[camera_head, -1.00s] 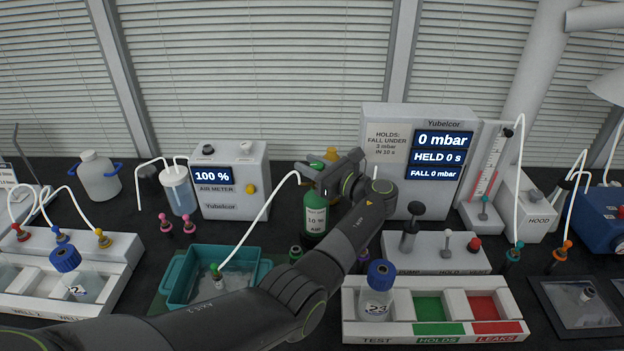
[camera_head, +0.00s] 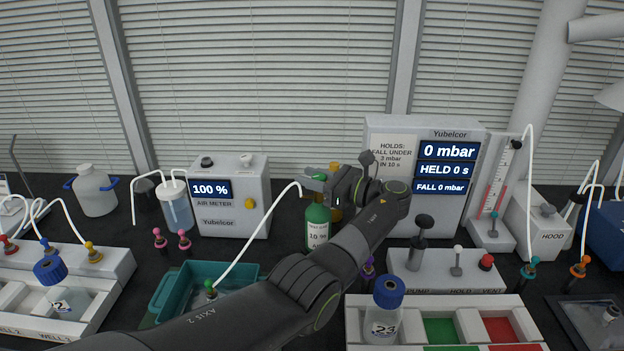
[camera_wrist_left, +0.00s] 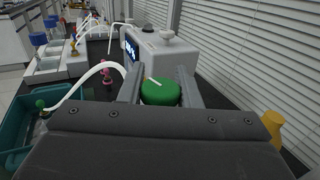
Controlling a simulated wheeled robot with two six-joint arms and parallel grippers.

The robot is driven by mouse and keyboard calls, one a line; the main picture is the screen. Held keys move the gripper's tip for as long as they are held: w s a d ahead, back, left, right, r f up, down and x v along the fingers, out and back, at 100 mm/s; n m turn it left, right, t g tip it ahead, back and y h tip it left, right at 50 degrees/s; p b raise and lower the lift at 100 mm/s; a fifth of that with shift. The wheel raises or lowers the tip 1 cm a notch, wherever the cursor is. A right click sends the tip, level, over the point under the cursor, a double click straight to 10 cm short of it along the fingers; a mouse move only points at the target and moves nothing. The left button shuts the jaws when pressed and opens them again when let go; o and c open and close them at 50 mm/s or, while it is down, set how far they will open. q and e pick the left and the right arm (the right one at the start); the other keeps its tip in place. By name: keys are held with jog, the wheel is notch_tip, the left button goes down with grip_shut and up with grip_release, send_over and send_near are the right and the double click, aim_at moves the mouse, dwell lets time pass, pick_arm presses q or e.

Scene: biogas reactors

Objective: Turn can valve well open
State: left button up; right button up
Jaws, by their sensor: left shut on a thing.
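The green gas can (camera_head: 317,224) stands upright on the dark bench, with a white label reading 10 %. Its green valve knob (camera_wrist_left: 160,92) has a small white mark on top and sits between the two fingers in the left wrist view. My left gripper (camera_head: 322,186) is at the top of the can, shut on the valve knob. A white hose (camera_head: 262,236) runs from the can's top down to a green-ended fitting (camera_head: 211,287) at the teal tub. My arm hides part of the can's right side. My right gripper is not in view.
The air meter (camera_head: 229,196) reads 100 % to the left of the can. A yellow-topped can (camera_head: 335,169) stands just behind. The pressure tester (camera_head: 445,150) reads 0 mbar at right. The teal tub (camera_head: 178,292) and a blue-capped bottle (camera_head: 386,309) stand in front.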

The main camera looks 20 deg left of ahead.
pick_arm(q)
jog(key=shift+r, duration=0.1)
jog(key=o, duration=1)
jog(key=shift+c, duration=0.2)
jog(key=shift+d+f, duration=0.2)
jog(key=shift+d, duration=0.25)
jog(key=s+d+b, duration=0.1)
jog(key=d+b, duration=0.9)
jog(key=d, duration=0.1)
jog(key=shift+s+b, duration=0.4)
jog(key=shift+r, duration=0.15)
